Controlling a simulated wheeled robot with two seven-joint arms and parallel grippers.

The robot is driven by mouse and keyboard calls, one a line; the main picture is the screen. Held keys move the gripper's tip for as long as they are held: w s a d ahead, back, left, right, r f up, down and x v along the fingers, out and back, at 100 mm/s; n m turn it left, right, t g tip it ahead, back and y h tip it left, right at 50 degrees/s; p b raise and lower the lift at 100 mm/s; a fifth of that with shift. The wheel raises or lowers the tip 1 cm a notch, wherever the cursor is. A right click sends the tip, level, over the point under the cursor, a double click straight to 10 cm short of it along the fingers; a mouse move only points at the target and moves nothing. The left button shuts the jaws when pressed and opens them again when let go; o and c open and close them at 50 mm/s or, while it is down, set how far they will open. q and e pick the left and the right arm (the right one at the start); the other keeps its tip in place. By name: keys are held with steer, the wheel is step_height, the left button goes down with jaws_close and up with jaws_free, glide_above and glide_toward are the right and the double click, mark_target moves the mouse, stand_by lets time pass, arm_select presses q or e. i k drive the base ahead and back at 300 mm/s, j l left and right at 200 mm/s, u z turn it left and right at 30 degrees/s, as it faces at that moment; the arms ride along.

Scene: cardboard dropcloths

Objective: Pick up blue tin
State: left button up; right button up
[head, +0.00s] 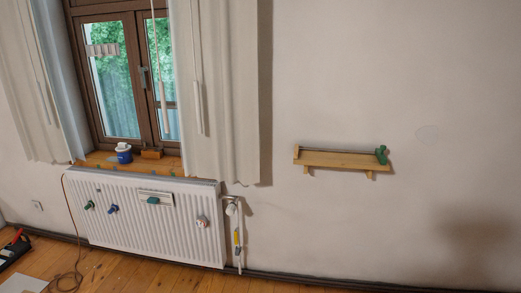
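A small blue tin (124,157) with a white upper part stands upright on the wooden window sill (95,160), in front of the brown window frame. It sits left of centre, above the radiator. Neither of my grippers shows in the head view, so nothing of mine is near the tin in this picture.
A white radiator (150,225) with several small items on its front stands below the sill. Pale curtains (222,100) hang on both sides of the window. A wooden wall shelf (340,160) holds a green object (381,155). An orange cable (70,273) lies on the floor at left.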

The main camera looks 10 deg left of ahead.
mark_target(126, 157)
steer(key=i+j+u, duration=0.15)
steer(key=i+u, duration=0.15)
steer(key=i, duration=0.6)
steer(key=i+u, duration=0.3)
steer(key=i, duration=0.55)
